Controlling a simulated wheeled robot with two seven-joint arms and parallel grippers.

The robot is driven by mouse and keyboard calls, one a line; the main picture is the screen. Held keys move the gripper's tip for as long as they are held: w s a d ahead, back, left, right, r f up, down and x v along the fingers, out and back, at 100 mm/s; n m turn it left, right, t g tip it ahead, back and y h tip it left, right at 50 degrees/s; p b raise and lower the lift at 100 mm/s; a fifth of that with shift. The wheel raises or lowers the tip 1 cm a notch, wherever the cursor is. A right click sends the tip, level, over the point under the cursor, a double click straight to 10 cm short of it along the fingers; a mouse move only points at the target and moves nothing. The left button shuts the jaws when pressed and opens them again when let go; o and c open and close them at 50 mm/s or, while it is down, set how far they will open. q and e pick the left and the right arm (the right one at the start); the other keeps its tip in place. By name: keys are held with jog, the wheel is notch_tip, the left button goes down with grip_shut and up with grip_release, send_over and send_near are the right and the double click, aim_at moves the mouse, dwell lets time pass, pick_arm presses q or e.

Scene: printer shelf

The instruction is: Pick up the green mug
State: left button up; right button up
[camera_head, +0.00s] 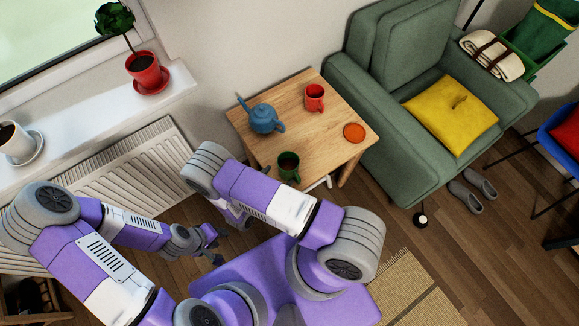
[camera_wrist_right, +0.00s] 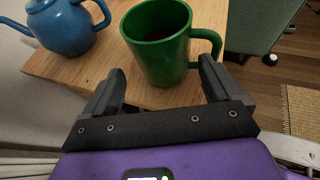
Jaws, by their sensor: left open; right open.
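The green mug (camera_head: 288,166) stands upright near the front edge of the small wooden table (camera_head: 329,134), with dark contents inside. In the right wrist view the mug (camera_wrist_right: 160,46) is close in front of my right gripper (camera_wrist_right: 163,86). That gripper is open, its two fingers to either side of the mug's lower part, and the mug's handle points right, just beyond the right finger. Contact cannot be told. My left gripper (camera_head: 216,245) is open and empty, low beside the radiator.

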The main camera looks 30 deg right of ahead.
aim_at(293, 162)
jog(key=b+x, duration=0.1)
jog(key=x, duration=0.6)
jog(key=shift+d, duration=0.2)
jog(key=shift+s, duration=0.1)
jog(key=shift+c, duration=0.2)
jog(key=c, duration=0.9)
